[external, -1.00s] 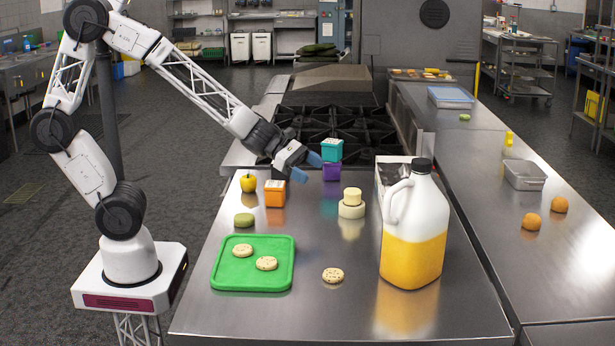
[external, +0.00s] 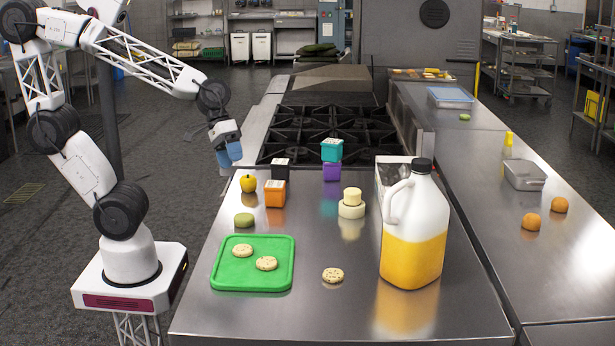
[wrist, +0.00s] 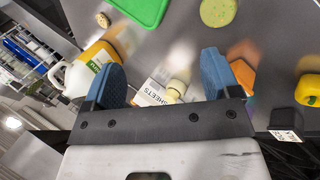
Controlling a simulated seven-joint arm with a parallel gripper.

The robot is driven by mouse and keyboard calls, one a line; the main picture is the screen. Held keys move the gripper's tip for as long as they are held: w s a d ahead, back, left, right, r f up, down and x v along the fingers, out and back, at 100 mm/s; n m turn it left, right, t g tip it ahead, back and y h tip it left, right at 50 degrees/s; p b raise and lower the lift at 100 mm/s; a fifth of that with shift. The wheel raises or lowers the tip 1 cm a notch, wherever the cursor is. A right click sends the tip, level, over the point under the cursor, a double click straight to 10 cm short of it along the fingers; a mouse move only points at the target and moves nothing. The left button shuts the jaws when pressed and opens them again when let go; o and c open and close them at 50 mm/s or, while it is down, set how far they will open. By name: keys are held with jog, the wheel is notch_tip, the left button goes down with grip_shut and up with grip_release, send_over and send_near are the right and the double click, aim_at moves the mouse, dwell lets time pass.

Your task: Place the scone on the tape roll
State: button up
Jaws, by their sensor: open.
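A small pale-yellow round piece that looks like the scone (external: 352,195) sits on top of a wider cream ring that looks like the tape roll (external: 351,211). This stack stands upright near the middle of the steel counter, left of the juice jug. In the wrist view the pale stack (wrist: 177,88) is blurred and appears between my fingers, well beyond them. My gripper (external: 229,158) has blue fingers. It is open and empty, raised at the counter's far left edge, well left of the stack.
Speckled cookies (external: 266,263) lie on a green tray (external: 225,280) and beside it. A yellow apple (external: 248,183), orange box (external: 275,194), teal box (external: 332,150) on a purple one, and a tall juice jug (external: 414,225) surround the stack. Black stove grates lie behind.

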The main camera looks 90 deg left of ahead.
jog(key=s+a+r+m+g+y, duration=0.1)
jog(key=s+a+m+y, duration=0.4)
jog(key=s+m, duration=0.2)
jog(key=shift+s+r, duration=0.15)
jog(key=shift+s, duration=0.5)
